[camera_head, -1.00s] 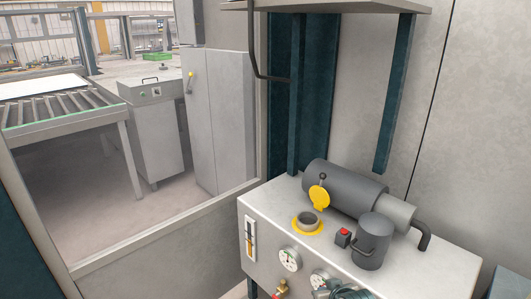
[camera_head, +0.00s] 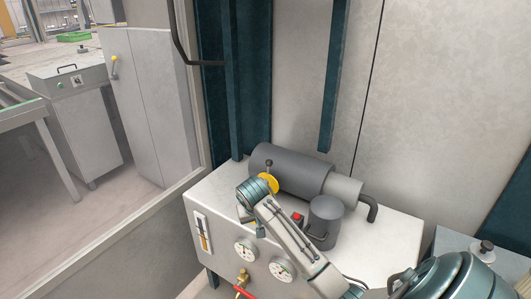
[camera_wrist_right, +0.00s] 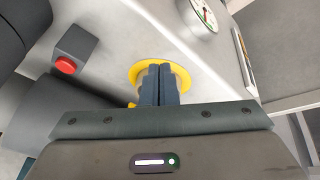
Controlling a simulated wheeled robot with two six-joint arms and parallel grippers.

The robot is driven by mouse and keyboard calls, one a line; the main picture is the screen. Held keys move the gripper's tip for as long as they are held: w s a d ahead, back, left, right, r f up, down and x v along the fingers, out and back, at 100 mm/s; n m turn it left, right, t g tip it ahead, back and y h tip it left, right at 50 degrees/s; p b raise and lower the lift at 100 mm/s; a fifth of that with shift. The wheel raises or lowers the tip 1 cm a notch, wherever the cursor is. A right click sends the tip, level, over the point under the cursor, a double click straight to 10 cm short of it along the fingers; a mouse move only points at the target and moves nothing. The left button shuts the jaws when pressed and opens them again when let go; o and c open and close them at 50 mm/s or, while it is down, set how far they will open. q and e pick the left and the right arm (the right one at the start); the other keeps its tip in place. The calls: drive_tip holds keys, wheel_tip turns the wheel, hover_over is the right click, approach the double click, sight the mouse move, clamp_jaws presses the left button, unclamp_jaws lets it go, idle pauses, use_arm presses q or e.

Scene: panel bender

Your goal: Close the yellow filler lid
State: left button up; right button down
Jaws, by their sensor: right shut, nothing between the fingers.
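The yellow filler lid (camera_head: 270,183) stands raised beside the dark cylinder on top of the grey tank, partly hidden by my right arm. The yellow ring (camera_wrist_right: 134,74) around the filler opening shows in the right wrist view, with its middle covered by my fingers. My right gripper (camera_wrist_right: 160,70) is shut and empty, with its fingertips over the ring. Whether they touch it I cannot tell. In the head view my right gripper (camera_head: 248,219) is over the filler area, mostly hidden behind my wrist. My left gripper is out of view.
The tank top (camera_head: 385,235) also carries a dark motor-like cylinder (camera_head: 290,172), a grey canister (camera_head: 325,220) and a red button (camera_wrist_right: 66,65) on a small box. Gauges (camera_head: 245,250) sit on the tank's front. A blue-green post (camera_head: 231,80) rises behind.

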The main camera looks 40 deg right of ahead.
drive_tip(key=w+d+r+m+g, duration=0.1)
drive_tip(key=w+d+r+m, duration=0.3)
drive_tip(key=w+d+r, duration=0.5)
drive_tip(key=w+d+r+m, duration=0.25)
drive_tip(key=d+r, duration=0.45)
drive_tip(key=r, duration=0.6)
drive_tip(key=shift+m, duration=0.45)
drive_tip(key=p+x, duration=0.4)
drive_tip(key=x, duration=0.4)
drive_tip(key=shift+f+p, duration=0.3)
drive_tip(key=shift+f, duration=0.05)
drive_tip(key=a+p, duration=0.1)
drive_tip(key=s+a+p, duration=0.1)
drive_tip(key=a+f+p, duration=0.1)
drive_tip(key=shift+s+a, duration=0.2)
drive_tip(key=shift+s, duration=0.1)
drive_tip(key=shift+a+b, duration=0.15)
drive_tip(key=shift+b, duration=0.15)
drive_tip(key=shift+h, duration=0.3)
